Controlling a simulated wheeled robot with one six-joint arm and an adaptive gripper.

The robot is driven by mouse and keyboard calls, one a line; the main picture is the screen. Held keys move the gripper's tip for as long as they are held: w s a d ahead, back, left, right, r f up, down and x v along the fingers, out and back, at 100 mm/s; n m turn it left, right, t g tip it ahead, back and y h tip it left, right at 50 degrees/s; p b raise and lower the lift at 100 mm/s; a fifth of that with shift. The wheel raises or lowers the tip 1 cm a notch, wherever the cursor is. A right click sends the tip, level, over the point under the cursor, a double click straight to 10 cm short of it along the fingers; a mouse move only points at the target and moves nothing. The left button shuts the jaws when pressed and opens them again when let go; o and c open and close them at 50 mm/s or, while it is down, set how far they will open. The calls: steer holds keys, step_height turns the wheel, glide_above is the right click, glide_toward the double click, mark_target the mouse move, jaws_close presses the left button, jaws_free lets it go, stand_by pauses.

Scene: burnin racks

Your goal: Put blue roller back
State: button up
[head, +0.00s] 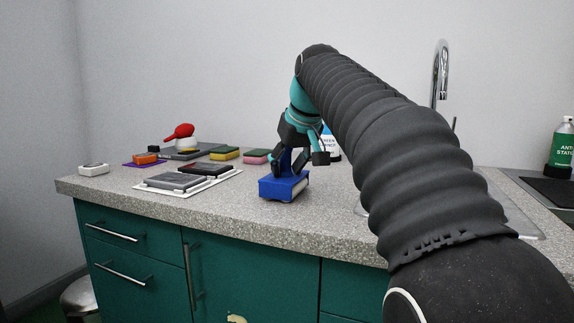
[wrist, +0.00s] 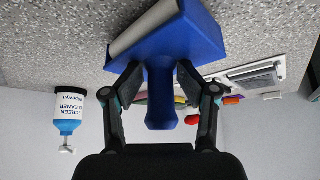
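The blue roller (head: 283,188) is at the front of the grey speckled counter, with a pale roll under its blue body and its handle upward. It also shows in the wrist view (wrist: 185,40), where the blue handle (wrist: 160,95) runs between my fingers. My gripper (head: 289,162) points down from above, with one finger on each side of the handle.
Left of the roller, a white tray (head: 226,178) holds dark flat devices. Behind are sponges (head: 224,153), a red-and-white item (head: 181,135) and an orange block (head: 145,158). A screen cleaner bottle (wrist: 69,112) stands near my gripper. The tap (head: 440,75) and sink are right.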

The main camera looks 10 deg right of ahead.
steer(key=shift+r, duration=0.3)
steer(key=p+v, duration=0.3)
steer(key=v, duration=0.9)
steer(key=shift+r+p, duration=0.3)
steer(key=shift+r, duration=0.15)
steer(key=shift+s+f, duration=0.1)
